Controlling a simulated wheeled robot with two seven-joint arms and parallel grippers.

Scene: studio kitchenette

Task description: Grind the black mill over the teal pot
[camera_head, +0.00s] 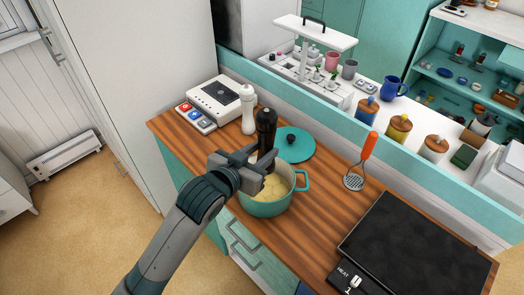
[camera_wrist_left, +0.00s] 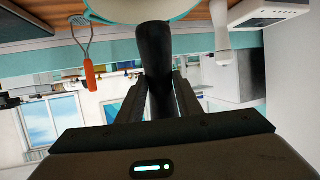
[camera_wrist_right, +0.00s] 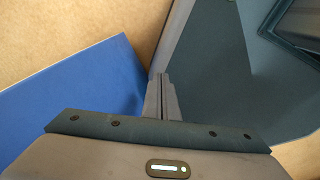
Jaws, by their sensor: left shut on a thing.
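The black mill (camera_head: 266,128) stands upright in my left gripper (camera_head: 258,166), at the far side of the teal pot (camera_head: 262,209). The gripper is shut on the mill, and its fingers hide the mill's lower part in the head view. In the left wrist view the mill (camera_wrist_left: 153,58) sits between the fingers (camera_wrist_left: 160,98), with the pot (camera_wrist_left: 108,19) beyond its end. The pot is open with pale yellow food (camera_head: 270,187) inside. I cannot tell how far the mill is above the rim. My right gripper (camera_wrist_right: 162,98) has its fingers together, empty.
A teal lid (camera_head: 295,145) lies behind the pot. A white mill (camera_head: 248,108) stands left of the black mill. An orange-handled masher (camera_head: 355,180) is right. A black hob (camera_head: 415,245) fills the right counter. Wood counter (camera_head: 320,215) is clear between pot and hob.

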